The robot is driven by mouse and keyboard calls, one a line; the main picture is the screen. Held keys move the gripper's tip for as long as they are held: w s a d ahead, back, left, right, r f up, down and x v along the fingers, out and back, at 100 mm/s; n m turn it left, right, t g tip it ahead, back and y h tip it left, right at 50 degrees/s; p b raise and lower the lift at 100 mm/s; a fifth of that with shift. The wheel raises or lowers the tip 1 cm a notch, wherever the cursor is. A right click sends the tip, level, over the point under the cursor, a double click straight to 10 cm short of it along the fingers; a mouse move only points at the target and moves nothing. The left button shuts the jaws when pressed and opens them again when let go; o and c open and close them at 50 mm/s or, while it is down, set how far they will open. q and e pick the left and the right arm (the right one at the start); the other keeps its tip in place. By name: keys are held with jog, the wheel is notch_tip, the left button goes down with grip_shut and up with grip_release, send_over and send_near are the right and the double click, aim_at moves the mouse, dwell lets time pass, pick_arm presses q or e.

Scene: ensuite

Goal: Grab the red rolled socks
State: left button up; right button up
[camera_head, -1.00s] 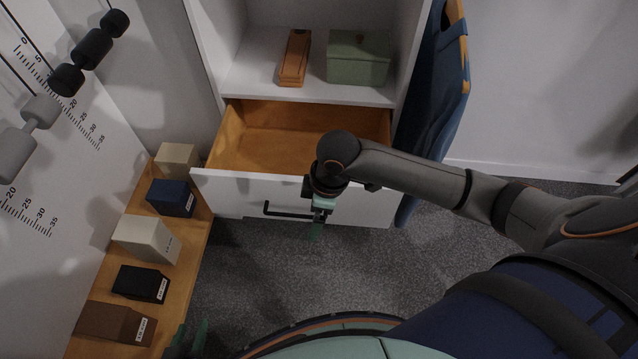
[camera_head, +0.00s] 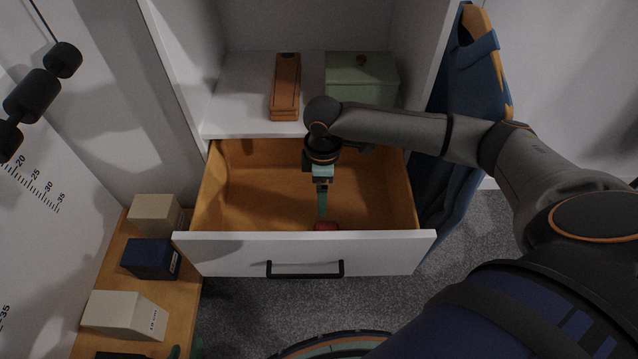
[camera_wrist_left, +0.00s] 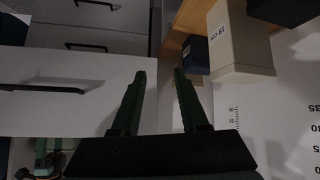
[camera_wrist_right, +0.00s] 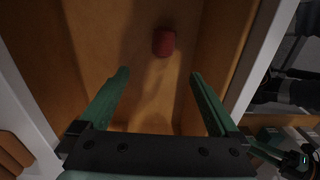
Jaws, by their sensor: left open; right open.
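The red rolled socks (camera_head: 326,226) lie in the open drawer (camera_head: 255,205), close behind its front panel; the head view shows only a small part of them. In the right wrist view the socks (camera_wrist_right: 164,41) show whole on the wooden drawer floor, beyond the fingertips. My right gripper (camera_head: 322,212) points down inside the drawer area, near the socks. It is open and empty, with the socks ahead of its fingers (camera_wrist_right: 159,75). My left gripper (camera_head: 186,351) barely shows at the bottom edge of the head view. It is open and empty in the left wrist view (camera_wrist_left: 160,75).
A white drawer front with a black handle (camera_head: 305,269) faces me. Several labelled boxes stand on a wooden bench (camera_head: 185,310) at left. A blue bag (camera_head: 470,120) hangs at right.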

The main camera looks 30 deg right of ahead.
jog(key=f, duration=0.2)
jog(key=b, duration=0.3)
send_over(323, 226)
jog(key=f, duration=0.6)
jog(key=shift+w+f, duration=0.25)
jog(key=shift+f, duration=0.65)
jog(key=f, duration=0.1)
jog(key=f+b, duration=0.1)
jog(key=f, duration=0.2)
jog(key=shift+s+f, duration=0.2)
jog(key=shift+s, duration=0.05)
jog(key=shift+f+b, duration=0.3)
jog(key=shift+f, duration=0.05)
